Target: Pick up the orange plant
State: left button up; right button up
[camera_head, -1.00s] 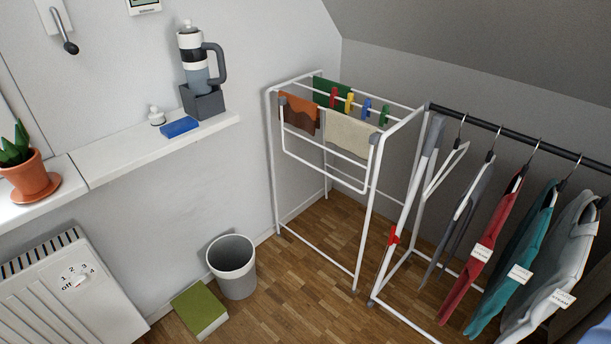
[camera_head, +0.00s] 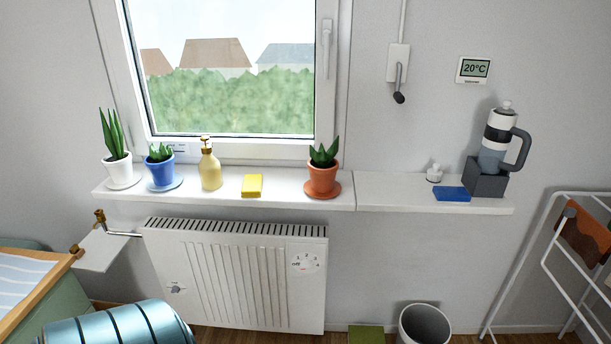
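The orange plant (camera_head: 323,178) is a green spiky plant in an orange terracotta pot on an orange saucer. It stands upright on the white windowsill (camera_head: 280,200), near the right end of the section under the window. Neither of my grippers shows in the head view.
A yellow sponge (camera_head: 252,186), a soap bottle (camera_head: 210,170), a blue pot plant (camera_head: 160,168) and a white pot plant (camera_head: 117,160) stand left of it. A blue sponge (camera_head: 452,194) lies right. A radiator (camera_head: 240,275) is below; a bin (camera_head: 425,325) stands on the floor.

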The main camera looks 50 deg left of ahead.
aim_at(322, 165)
jog(key=u, duration=1.45)
jog(key=i+l+z, duration=0.1)
jog(key=l, duration=0.3)
jog(key=i+l, duration=0.15)
jog(key=l, duration=0.2)
jog(key=i+l+z, duration=0.15)
jog(key=l, duration=0.2)
jog(key=i+l, duration=0.1)
jog(key=l, duration=0.25)
jog(key=z, duration=0.05)
